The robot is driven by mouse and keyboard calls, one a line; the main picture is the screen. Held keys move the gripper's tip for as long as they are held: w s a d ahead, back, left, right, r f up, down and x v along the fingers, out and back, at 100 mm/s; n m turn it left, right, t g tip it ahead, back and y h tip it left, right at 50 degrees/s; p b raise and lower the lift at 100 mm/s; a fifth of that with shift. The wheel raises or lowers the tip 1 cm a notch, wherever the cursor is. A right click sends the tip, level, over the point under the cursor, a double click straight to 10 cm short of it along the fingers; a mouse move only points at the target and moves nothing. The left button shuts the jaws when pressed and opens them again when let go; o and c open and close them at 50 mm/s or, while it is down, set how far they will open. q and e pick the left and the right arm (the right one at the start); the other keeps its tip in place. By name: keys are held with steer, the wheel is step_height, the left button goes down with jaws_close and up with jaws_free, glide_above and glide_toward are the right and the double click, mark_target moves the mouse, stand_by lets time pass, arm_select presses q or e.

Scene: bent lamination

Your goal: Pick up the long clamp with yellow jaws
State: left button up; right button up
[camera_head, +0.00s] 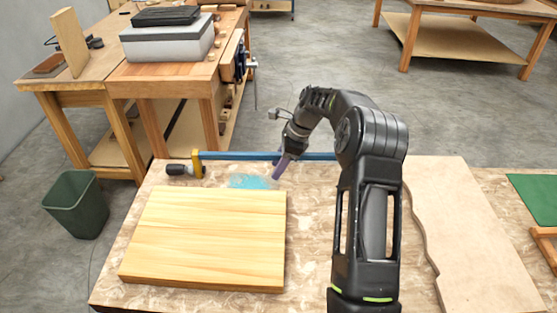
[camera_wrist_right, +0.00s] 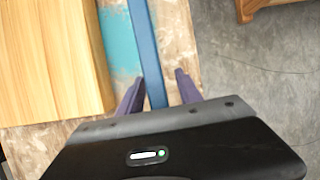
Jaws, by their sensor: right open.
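The long clamp lies along the far edge of the worktable, its blue bar (camera_head: 235,155) running left to right. One yellow jaw (camera_head: 197,164) and a dark handle (camera_head: 178,170) show at its left end; its right end is hidden behind my right arm. My right gripper (camera_head: 281,167) points down at the bar, with purple fingers. In the right wrist view, the blue bar (camera_wrist_right: 148,50) passes between the open fingertips (camera_wrist_right: 158,90), closer to the left one. I cannot tell whether the fingers touch it. My left gripper is out of view.
A thick wooden board (camera_head: 205,238) lies in front of the clamp, with a blue stain (camera_head: 248,181) on the table (camera_head: 312,220) between them. A thin wavy-edged sheet (camera_head: 465,240) lies at right. A green bin (camera_head: 77,204) stands on the floor at left.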

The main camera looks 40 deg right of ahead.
steer(key=shift+c, duration=0.4)
jaws_close()
steer(key=shift+r, duration=0.1)
stand_by(0.3)
